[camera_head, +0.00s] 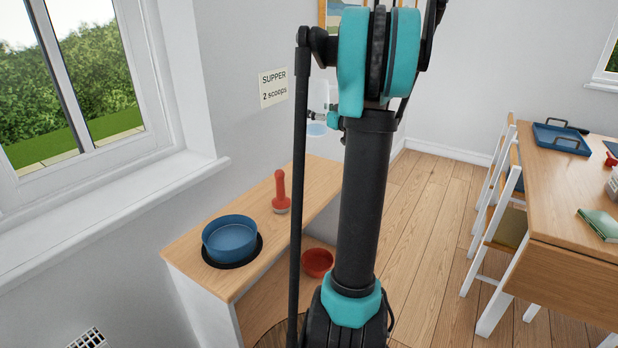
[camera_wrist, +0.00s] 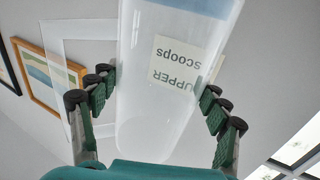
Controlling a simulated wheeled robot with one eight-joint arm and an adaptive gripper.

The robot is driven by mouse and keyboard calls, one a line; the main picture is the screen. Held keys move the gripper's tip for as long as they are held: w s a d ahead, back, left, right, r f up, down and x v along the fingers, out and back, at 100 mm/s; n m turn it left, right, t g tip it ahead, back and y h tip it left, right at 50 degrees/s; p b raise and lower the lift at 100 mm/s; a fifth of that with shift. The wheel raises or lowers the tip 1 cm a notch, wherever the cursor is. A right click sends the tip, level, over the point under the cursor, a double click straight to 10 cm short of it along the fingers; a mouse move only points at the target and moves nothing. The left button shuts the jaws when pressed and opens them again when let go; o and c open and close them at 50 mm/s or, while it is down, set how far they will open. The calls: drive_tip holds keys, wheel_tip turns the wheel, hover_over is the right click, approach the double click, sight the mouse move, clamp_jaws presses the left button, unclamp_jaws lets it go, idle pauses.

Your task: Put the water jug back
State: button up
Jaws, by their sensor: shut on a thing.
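The water jug (camera_wrist: 140,95) is clear, with blue at one end and a clear squarish handle at left in the wrist view. My gripper (camera_wrist: 162,88) is shut on the jug, with fingers on both sides of its body. In the head view the jug (camera_head: 318,98) hangs in the air above the wooden counter's far end, its blue at the bottom, partly hidden by my arm. The jug looks about upright there.
On the wooden counter (camera_head: 190,246) stand a blue bowl (camera_head: 230,238) on a dark round mat and a red-handled tool (camera_head: 281,192). A red bowl (camera_head: 317,262) sits on the lower shelf. A "SUPPER 2 scoops" card (camera_head: 273,87) is on the wall. The table (camera_head: 560,190) stands right.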

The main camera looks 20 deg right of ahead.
wheel_tip(320, 180, down, 19)
drive_tip(key=shift+s+d+f, duration=0.1)
drive_tip(key=shift+d+f, duration=0.05)
drive_tip(key=shift+f, duration=0.05)
idle(0.7)
drive_tip(key=o, duration=1.6)
drive_tip(key=shift+f, duration=0.1)
